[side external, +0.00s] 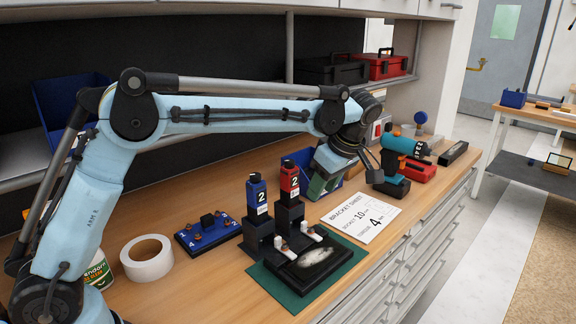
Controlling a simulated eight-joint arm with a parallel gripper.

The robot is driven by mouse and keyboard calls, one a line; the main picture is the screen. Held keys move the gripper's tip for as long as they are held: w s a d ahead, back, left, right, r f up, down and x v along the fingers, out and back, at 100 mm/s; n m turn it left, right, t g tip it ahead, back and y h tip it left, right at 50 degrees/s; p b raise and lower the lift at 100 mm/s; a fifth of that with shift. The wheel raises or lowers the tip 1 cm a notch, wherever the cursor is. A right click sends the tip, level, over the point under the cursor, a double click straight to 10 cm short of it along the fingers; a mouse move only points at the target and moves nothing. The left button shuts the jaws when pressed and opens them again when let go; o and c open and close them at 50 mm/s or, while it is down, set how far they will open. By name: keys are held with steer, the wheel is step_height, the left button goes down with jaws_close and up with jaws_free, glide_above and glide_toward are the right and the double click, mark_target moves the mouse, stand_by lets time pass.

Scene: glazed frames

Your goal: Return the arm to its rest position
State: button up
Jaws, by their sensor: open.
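My light-blue arm reaches from the left across the bench, with its elbow raised. My gripper (350,167) hangs at the arm's far end, over the rear middle of the bench and left of a teal drill (404,145). Its jaws are open, and I see nothing held between them. Part of the gripper is hard to make out against the green and blue things behind it.
A dark plate on a green mat (353,249), a bracket sheet (361,216), a blue plate (208,234), and a tape roll (147,259) lie nearby. Toolboxes (388,65) sit on the shelf behind.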

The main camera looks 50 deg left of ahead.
steer(key=s+a+r+m+t+h, duration=0.2)
steer(key=s+a+r+m+t, duration=0.1)
steer(key=s+m, duration=0.6)
steer(key=s+f+m+t+h, duration=0.2)
steer(key=s+f+m+t, duration=0.2)
steer(key=s+m, duration=0.5)
steer(key=shift+s+a+f, duration=0.15)
steer(key=shift+s+f, duration=0.2)
steer(key=shift+s, duration=0.3)
